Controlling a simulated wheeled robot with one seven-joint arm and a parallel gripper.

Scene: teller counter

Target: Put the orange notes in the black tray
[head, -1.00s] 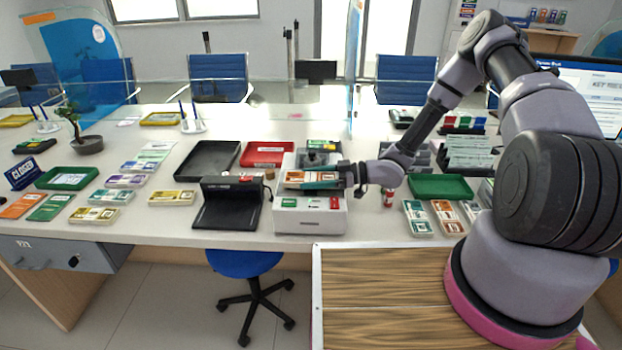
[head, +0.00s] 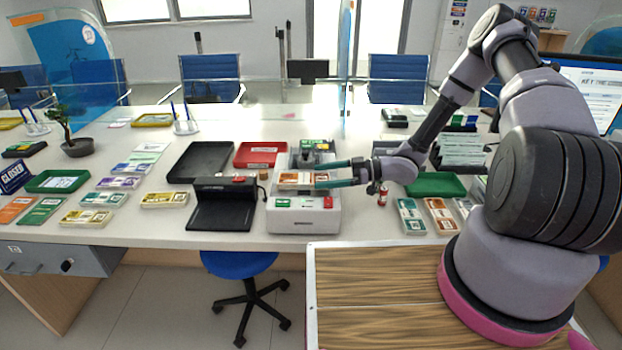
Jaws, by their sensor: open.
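A bundle of orange notes (head: 298,179) lies on top of the white note-counting machine (head: 290,222). My gripper (head: 319,175) is open at the right end of this bundle, its two teal fingers spread apart and pointing left. Its fingertips overlap the right part of the notes in this view; I cannot tell whether they touch. The black tray (head: 185,178) lies flat and empty on the counter, behind and left of the machine. Another orange bundle (head: 440,215) lies at the right among other note bundles.
A black device (head: 222,212) stands left of the machine. A green tray (head: 437,192) is right of my gripper. Several note bundles lie at the left. A clear partition (head: 347,60) stands behind.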

